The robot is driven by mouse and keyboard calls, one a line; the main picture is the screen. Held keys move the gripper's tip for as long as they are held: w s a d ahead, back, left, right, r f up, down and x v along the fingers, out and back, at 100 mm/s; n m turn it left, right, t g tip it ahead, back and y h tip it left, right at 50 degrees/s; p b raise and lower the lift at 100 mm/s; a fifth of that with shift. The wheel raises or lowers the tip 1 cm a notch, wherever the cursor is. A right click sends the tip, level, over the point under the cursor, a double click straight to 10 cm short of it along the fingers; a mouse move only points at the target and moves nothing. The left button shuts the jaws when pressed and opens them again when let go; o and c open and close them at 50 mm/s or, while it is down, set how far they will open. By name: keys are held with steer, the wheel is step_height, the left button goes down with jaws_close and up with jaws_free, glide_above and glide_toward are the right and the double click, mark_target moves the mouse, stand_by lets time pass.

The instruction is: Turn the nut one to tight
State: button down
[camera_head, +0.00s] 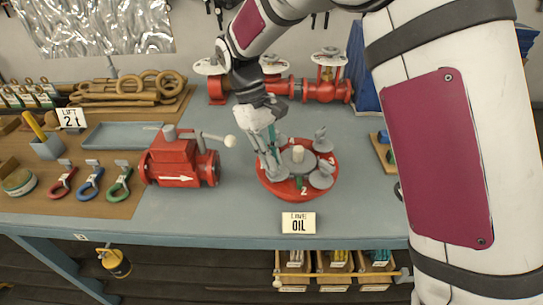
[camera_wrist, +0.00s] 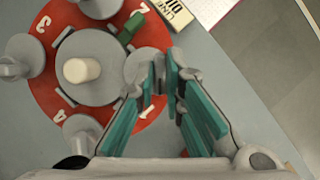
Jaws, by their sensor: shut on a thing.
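The red round flange (camera_head: 298,193) lies on the bench with white numbers and several grey wing nuts around a grey centre with a pale post. It also shows in the wrist view (camera_wrist: 40,70). Nut one (camera_wrist: 140,68) is the grey nut beside the white 1 mark, partly hidden by my fingers. My gripper (camera_wrist: 166,62), with teal pads, points down and is closed on the upright wing of nut one. In the head view my gripper (camera_head: 271,168) is at the flange's left side and covers much of that nut. A green mark (camera_wrist: 130,30) sits on the flange near number 2.
A red valve (camera_head: 175,164) with a lever handle stands just left of the flange. The OIL sign (camera_head: 298,223) is in front of it. Red piping (camera_head: 320,91) stands behind. Coloured shackles (camera_head: 90,183) lie on the left board. Bare bench lies right of the flange.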

stand_by(0.3)
steer(key=c, duration=1.7)
jaws_free()
steer(key=shift+v, duration=6)
steer(key=shift+d, duration=0.1)
